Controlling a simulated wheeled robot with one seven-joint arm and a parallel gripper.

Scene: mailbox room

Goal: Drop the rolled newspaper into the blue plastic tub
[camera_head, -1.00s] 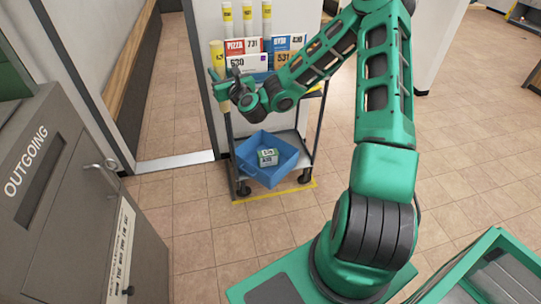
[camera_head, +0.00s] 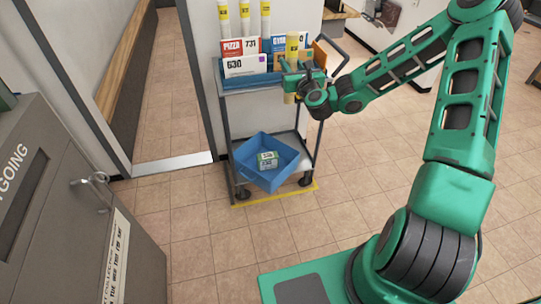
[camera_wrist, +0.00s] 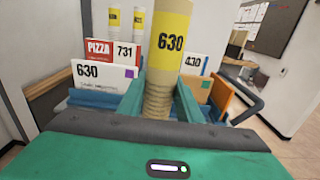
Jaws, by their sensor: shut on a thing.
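My gripper (camera_head: 291,81) is shut on the rolled newspaper (camera_head: 292,48), a tan upright roll with a yellow band. In the wrist view the roll (camera_wrist: 170,50) stands between the two fingers (camera_wrist: 159,98), its band reading 630. The gripper is in front of the cart's upper tray, at its right side. The blue plastic tub (camera_head: 262,179) is on the cart's lower shelf, turned at an angle, below and a little left of the gripper.
The cart's upper blue tray (camera_head: 245,82) holds lettered mail such as a white 630 piece (camera_head: 246,66). Several yellow-banded rolls (camera_head: 245,17) stand behind. A grey outgoing mailbox (camera_head: 60,200) stands at left. The tiled floor (camera_head: 210,235) before the cart is clear.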

